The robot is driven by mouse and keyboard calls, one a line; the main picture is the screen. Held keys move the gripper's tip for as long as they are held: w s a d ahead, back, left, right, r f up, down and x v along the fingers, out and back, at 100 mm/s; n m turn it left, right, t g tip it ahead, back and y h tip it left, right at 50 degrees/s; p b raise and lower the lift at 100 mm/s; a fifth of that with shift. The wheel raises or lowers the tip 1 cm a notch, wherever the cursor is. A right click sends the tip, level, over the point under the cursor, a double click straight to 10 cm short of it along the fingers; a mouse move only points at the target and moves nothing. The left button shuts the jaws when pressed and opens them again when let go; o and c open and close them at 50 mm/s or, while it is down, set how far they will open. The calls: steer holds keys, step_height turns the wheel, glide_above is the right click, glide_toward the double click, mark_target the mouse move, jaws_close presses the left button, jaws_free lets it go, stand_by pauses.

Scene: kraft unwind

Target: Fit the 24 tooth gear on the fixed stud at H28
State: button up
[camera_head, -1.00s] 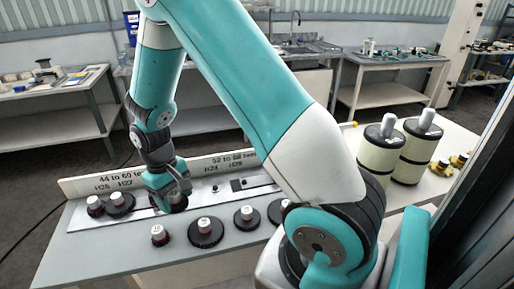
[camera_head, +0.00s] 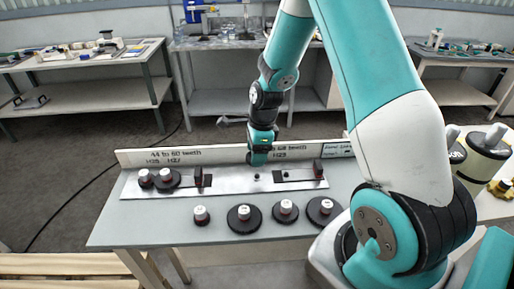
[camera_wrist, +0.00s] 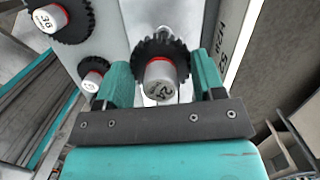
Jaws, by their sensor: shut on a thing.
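The 24 tooth gear (camera_wrist: 147,50) is dark and toothed, with a red ring and a grey cap marked 24. In the wrist view its hub is between the two teal fingers of my gripper (camera_wrist: 162,82), which is shut on it. In the head view my gripper (camera_head: 259,158) hangs at the back of the board, in front of the sign panel. The gear is not clearly visible there. A small dark stud (camera_head: 256,177) stands on the metal board close below my gripper.
The metal board (camera_head: 228,185) carries two dark upright posts (camera_head: 199,178) (camera_head: 318,168) in slots and two gears (camera_head: 167,179) at its left. Several capped gears (camera_head: 244,218) line the table front. A gear marked 36 (camera_wrist: 55,20) shows in the wrist view. The sign panel (camera_head: 215,153) runs behind.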

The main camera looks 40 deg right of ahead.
mark_target(256, 174)
steer(key=shift+d+m, duration=0.2)
steer(key=shift+m, duration=0.4)
steer(key=shift+f, duration=0.2)
steer(key=shift+f+b, duration=2)
steer(key=shift+b, duration=0.05)
steer(key=shift+f, duration=0.15)
steer(key=shift+w+f+b, duration=0.1)
steer(key=shift+f+b, duration=0.7)
steer(key=shift+f, duration=0.3)
steer(key=shift+f, duration=0.25)
steer(key=o, duration=1.3)
steer(key=r, duration=0.5)
steer(key=s+d+r+b, duration=0.1)
steer(key=r, duration=0.5)
steer(key=d+r, duration=0.1)
steer(key=r, duration=0.5)
steer(key=shift+s+r, duration=0.15)
steer(key=shift+s, duration=0.05)
